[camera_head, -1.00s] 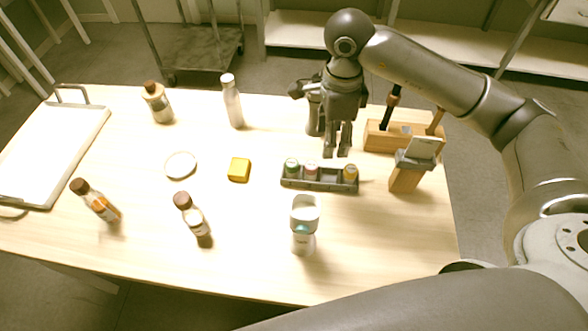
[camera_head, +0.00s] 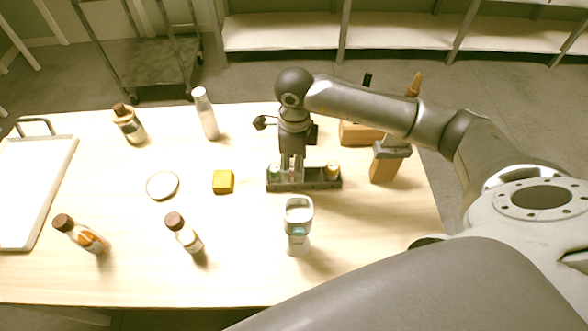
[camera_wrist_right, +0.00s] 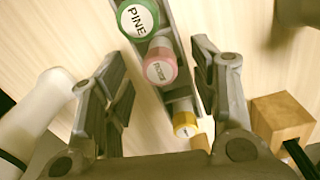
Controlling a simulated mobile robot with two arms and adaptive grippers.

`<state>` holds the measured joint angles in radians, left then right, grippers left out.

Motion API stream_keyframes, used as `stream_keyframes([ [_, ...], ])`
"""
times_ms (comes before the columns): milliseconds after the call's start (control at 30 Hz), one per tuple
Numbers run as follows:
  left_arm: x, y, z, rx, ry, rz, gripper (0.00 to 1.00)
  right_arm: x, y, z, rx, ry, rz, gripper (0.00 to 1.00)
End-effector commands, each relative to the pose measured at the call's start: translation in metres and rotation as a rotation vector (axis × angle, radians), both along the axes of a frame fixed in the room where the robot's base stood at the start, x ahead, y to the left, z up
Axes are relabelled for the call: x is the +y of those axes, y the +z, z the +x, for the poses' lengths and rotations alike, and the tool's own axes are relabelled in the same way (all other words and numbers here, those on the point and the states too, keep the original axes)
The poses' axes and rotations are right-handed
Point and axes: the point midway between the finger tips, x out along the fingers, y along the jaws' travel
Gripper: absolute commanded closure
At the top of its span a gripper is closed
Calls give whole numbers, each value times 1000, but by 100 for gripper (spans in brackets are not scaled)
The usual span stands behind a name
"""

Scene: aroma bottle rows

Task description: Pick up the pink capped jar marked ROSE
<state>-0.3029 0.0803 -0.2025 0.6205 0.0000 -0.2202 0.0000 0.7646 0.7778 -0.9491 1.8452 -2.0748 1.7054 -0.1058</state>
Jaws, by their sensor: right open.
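The pink capped jar (camera_wrist_right: 160,70) shows in the right wrist view, its label looking like ROSE. It stands in a dark grey rack (camera_head: 316,184) between a green capped jar marked PINE (camera_wrist_right: 134,18) and a yellow capped jar (camera_wrist_right: 185,122). My right gripper (camera_head: 292,170) points down over the rack. Its fingers are open, one on each side of the pink jar in the wrist view (camera_wrist_right: 160,78); I cannot tell whether they touch it. In the head view the fingers mostly hide the pink jar. My left gripper is not in view.
Several bottles, a round dish (camera_head: 162,185), a yellow block (camera_head: 222,181) and a white tray (camera_head: 30,190) are to the left.

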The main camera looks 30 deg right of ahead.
Motion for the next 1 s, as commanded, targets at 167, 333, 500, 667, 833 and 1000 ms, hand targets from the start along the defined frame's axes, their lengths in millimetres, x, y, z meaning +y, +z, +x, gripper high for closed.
stream_keyframes([
  [167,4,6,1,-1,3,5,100,1,-18,-1,1,0,1,45],
  [333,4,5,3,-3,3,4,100,1,-22,0,-1,1,1,45],
  [500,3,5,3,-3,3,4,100,1,-21,0,-1,1,1,57],
  [667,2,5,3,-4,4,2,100,1,-21,0,-1,1,1,77],
  [833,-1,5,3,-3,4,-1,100,1,-21,0,-1,1,1,89],
  [1000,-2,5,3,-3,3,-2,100,1,-21,0,-1,1,0,89],
])
